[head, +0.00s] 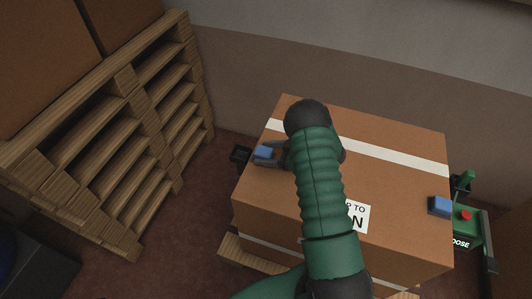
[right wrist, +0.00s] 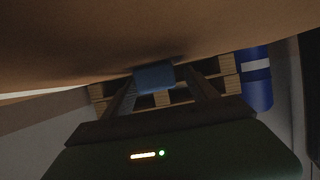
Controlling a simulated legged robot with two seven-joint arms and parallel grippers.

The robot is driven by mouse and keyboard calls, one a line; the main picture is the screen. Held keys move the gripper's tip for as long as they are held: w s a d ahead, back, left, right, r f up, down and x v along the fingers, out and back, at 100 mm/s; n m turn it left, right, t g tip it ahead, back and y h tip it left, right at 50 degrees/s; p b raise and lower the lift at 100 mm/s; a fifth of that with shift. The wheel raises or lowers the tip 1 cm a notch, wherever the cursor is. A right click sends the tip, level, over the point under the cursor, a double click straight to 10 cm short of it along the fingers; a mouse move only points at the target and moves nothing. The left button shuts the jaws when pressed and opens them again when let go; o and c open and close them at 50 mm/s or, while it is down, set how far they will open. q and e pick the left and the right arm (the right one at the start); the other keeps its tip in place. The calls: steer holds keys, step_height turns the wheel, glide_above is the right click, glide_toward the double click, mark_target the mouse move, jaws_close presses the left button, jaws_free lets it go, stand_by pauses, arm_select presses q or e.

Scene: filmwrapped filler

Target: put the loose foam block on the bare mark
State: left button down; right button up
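My right arm reaches up over the brown box (head: 395,180). Its gripper (head: 270,153) is at the box's left edge with its fingers on either side of a blue foam block (head: 263,152). In the right wrist view the block (right wrist: 155,77) sits between the fingertips (right wrist: 160,82), close against the box's surface. Another blue block (head: 440,206) sits at the box's right edge, well away from the gripper. I cannot make out a bare mark; my arm hides part of the box top. My left gripper is not in view.
A green holder (head: 468,225) marked "OOSE", with a red knob, stands right of the box. The box has white tape and a label (head: 357,217) and rests on a pallet (head: 238,250). Stacked pallets (head: 130,130) stand left. A small dark thing (head: 240,157) shows beside the box.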

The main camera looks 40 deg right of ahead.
steer(key=shift+a, duration=0.1)
steer(key=p+v, duration=0.1)
steer(key=v, duration=1)
steer(key=shift+s+d+r, duration=0.15)
steer(key=shift+d+r, duration=0.1)
steer(key=shift+d, duration=0.05)
steer(key=w+r+m+h, duration=0.1)
steer(key=w+r+h, duration=0.35)
steer(key=w, duration=0.55)
steer(key=w+a+r+m+g+h, duration=0.2)
steer(key=a+m+h, duration=0.15)
steer(key=a, duration=0.55)
steer(key=s+a+f+g+y, duration=0.1)
steer(key=s+a+g, duration=0.6)
steer(key=s+a, duration=1)
steer(key=shift+s+a+f+m+g+y, duration=0.2)
steer(key=shift+s+a+m+g+y, duration=0.2)
steer(key=shift+a, duration=0.8)
